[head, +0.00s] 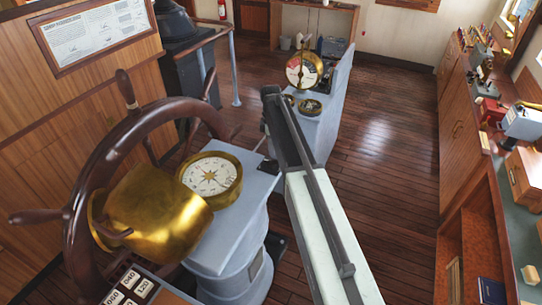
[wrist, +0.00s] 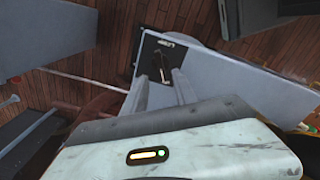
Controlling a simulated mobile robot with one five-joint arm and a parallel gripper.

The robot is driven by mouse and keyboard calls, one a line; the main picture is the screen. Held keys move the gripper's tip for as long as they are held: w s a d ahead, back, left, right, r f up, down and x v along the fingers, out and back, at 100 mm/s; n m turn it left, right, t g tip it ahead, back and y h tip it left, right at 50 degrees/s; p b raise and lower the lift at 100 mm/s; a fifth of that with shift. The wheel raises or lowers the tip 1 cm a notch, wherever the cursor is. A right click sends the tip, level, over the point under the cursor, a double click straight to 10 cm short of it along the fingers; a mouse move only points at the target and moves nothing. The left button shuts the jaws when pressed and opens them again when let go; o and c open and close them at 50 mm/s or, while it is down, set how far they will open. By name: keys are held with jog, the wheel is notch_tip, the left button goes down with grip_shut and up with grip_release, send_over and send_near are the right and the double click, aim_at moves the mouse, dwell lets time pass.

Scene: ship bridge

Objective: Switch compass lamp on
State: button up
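The compass (head: 210,174), with a brass rim and white star-marked dial, sits on the grey-blue pedestal (head: 232,228) beside the wheel. In the wrist view a dark switch plate (wrist: 151,56) with a small brass-coloured piece and a white label is on the pedestal's grey face (wrist: 235,85). The label is too small to read surely, and I cannot tell the switch's position. My gripper (wrist: 161,76) has its two grey fingers apart, with nothing visible held between them. The fingertips point at the plate, just short of it in the picture; contact cannot be told.
The wooden ship's wheel (head: 108,150) and a brass housing (head: 160,212) stand left of the compass. A grey console with a brass telegraph (head: 304,70) stands beyond my arm. A wooden counter (head: 460,125) runs along the right. The plank floor (head: 385,135) between is clear.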

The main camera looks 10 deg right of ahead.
aim_at(271, 160)
notch_tip(271, 160, down, 8)
jog(key=b, duration=0.7)
jog(key=shift+r, duration=0.15)
jog(key=shift+s+r, duration=0.1)
jog(key=shift+r, duration=0.05)
jog(key=shift+c, duration=0.3)
